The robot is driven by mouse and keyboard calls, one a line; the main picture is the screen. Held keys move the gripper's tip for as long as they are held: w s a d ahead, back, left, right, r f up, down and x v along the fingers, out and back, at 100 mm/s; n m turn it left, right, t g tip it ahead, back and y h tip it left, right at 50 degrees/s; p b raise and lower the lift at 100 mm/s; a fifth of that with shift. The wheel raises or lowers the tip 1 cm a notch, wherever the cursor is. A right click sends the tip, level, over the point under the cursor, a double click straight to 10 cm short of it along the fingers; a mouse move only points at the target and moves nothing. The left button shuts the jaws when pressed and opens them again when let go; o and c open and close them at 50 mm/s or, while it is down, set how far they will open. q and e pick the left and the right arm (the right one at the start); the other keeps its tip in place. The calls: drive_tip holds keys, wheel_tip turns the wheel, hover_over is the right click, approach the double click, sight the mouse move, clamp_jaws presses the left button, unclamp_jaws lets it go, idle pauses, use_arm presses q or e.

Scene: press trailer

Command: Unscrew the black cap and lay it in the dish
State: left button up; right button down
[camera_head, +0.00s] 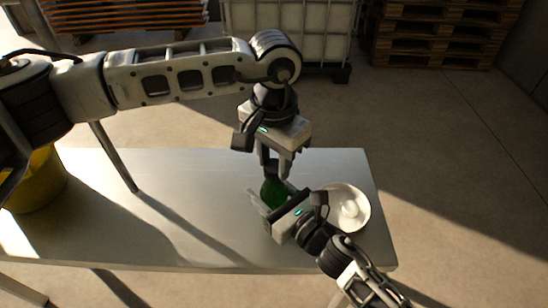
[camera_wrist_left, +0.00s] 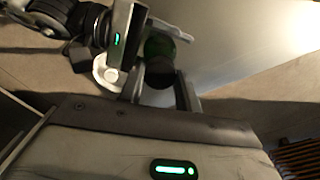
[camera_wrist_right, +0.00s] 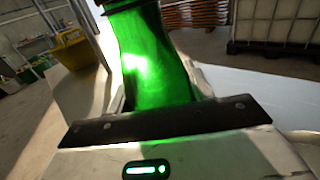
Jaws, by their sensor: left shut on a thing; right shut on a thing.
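A green bottle (camera_head: 271,192) stands upright on the grey table. My right gripper (camera_head: 270,203) is shut around its body, and green glass fills the space between the fingers in the right wrist view (camera_wrist_right: 150,65). My left gripper (camera_head: 273,170) points down from above and is shut on the black cap (camera_wrist_left: 158,73) at the bottle's top. The cap appears to be still on the neck; whether its thread is loose cannot be told. The white round dish (camera_head: 364,211) lies right of the bottle, partly behind my right gripper, with a white rounded shape in its middle.
The table (camera_head: 190,220) is bare on its left and middle. A yellow bucket (camera_head: 42,185) stands at its left end. A caged white tank (camera_head: 290,30) and wooden pallets (camera_head: 445,30) stand behind on the floor, clear of the table.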

use_arm(q)
drive_tip(key=n, duration=0.6)
drive_tip(key=shift+n, duration=0.4)
drive_tip(key=n, duration=0.7)
drive_tip(key=shift+n, duration=0.3)
drive_tip(key=n, duration=1.2)
drive_tip(key=shift+r, duration=0.1)
drive_tip(key=n, duration=1)
drive_tip(key=shift+n, duration=0.3)
drive_tip(key=n, duration=0.4)
drive_tip(key=shift+n, duration=0.4)
drive_tip(key=n, duration=1.1)
drive_tip(key=shift+r+n, duration=0.1)
drive_tip(key=shift+n, duration=0.3)
drive_tip(key=shift+r, duration=0.15)
